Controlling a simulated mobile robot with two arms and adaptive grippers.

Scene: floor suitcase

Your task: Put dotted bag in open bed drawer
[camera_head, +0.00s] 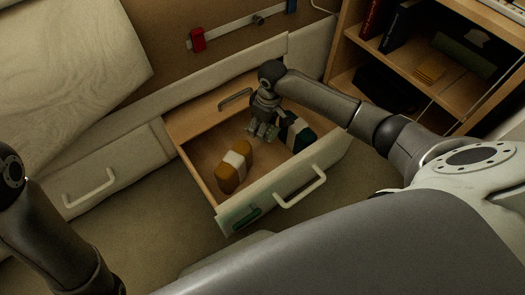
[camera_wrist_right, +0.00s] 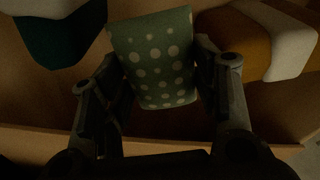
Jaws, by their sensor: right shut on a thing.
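The dotted bag (camera_wrist_right: 155,70), green with pale dots, is between the two fingers of my right gripper (camera_wrist_right: 160,58) in the right wrist view. The gripper is shut on it. In the head view my right gripper (camera_head: 263,130) reaches down into the open bed drawer (camera_head: 262,197). Only a small greenish part of the bag (camera_head: 272,132) shows there, low between the drawer walls. I cannot tell whether the bag touches the drawer floor. My left arm is at the left edge, but its gripper is out of view.
In the drawer lie an orange-and-white item (camera_head: 234,166) left of the gripper and a dark teal-and-white item (camera_head: 297,130) to its right. A small green item (camera_head: 246,217) is at the drawer front's left end. A shelf unit (camera_head: 345,55) stands at the right.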

